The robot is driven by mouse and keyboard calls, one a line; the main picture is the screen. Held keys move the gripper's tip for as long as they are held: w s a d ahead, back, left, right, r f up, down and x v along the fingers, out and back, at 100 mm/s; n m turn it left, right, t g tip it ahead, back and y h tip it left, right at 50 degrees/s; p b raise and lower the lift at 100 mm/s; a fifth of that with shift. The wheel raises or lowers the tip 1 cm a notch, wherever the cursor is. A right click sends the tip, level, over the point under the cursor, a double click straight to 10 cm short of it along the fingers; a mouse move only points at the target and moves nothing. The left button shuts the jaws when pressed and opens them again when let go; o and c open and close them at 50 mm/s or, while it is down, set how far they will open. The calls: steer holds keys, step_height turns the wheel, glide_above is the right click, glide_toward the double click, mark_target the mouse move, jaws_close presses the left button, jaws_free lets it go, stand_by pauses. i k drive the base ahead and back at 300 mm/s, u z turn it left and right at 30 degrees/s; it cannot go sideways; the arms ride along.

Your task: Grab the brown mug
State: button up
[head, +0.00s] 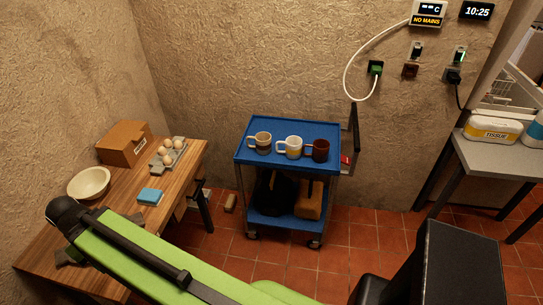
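Three mugs stand in a row on the top shelf of a blue trolley (295,127). The right one is a dark reddish-brown mug (320,151), upright, its handle toward the left. The left mug (263,143) is tan with a darker brown band and a pale rim. My green and black arm crosses the lower left of the head view, well apart from the mugs. I cannot make out my gripper in this view.
A wooden table at left (185,163) holds a bowl (89,183), a box (124,143), an egg carton (167,158) and a blue block (150,196). A grey table (485,155) stands at right. Tiled floor in front of the trolley looks clear.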

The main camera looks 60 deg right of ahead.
mark_target(321, 147)
steer(key=u, duration=1.5)
steer(key=k, duration=2.7)
steer(key=z, duration=0.9)
steer(key=i, duration=1)
steer(key=z, duration=0.1)
